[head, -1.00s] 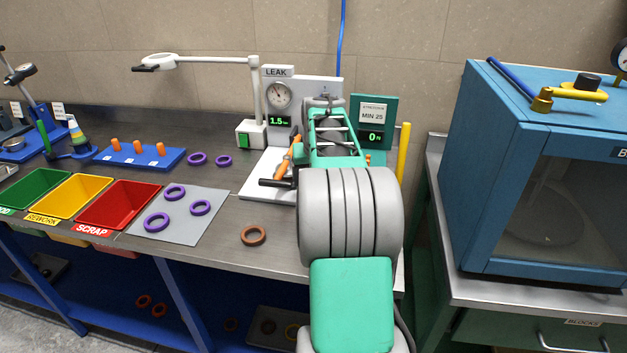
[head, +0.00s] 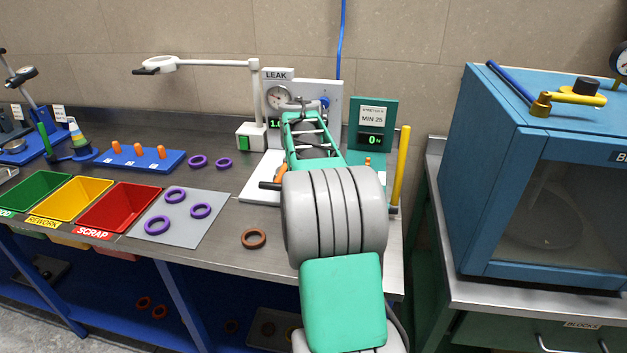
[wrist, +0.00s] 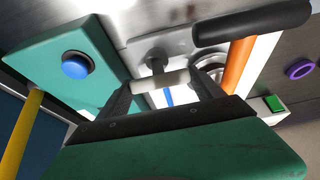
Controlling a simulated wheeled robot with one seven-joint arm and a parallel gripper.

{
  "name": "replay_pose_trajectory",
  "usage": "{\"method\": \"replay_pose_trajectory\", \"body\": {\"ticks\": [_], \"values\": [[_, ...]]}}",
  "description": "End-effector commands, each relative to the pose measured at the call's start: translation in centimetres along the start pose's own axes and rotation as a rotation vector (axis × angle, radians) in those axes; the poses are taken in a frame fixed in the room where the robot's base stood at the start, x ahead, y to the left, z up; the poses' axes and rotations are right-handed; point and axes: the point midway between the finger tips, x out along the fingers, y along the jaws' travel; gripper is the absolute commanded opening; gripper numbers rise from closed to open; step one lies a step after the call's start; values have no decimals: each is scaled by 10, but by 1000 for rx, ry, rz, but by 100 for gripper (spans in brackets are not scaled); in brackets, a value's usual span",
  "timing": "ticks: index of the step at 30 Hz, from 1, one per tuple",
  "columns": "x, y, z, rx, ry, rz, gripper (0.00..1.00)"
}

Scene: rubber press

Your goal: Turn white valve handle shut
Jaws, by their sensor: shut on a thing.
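The white valve handle (wrist: 158,88) is a short pale bar across the space between the dark fingers of my gripper (wrist: 162,92) in the wrist view. The fingers are shut on it, one at each end. Behind it, a grey valve fitting (wrist: 155,58) sits on the pale panel. In the head view my gripper (head: 300,104) is in front of the leak tester (head: 279,76), just below its round gauge, and my arm hides the handle there. The tester's green display is partly covered.
A black-gripped lever (wrist: 250,22) with an orange part is close on the right of the wrist view. A green box with a blue button (wrist: 75,67) and a yellow post (head: 402,165) stand on the other side. Purple rings (head: 157,225) lie on a grey mat.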

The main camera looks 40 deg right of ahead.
Motion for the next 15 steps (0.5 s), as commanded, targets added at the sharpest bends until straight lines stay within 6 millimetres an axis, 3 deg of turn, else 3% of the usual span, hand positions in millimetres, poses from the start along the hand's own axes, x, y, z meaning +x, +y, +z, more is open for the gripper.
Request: {"method": "replay_pose_trajectory", "body": {"ticks": [3,4,12,15], "values": [[-1,0,-1,4,2,0,36],[-1,0,-1,4,2,0,77],[0,0,0,2,1,0,98],[0,0,0,2,0,0,98]]}}
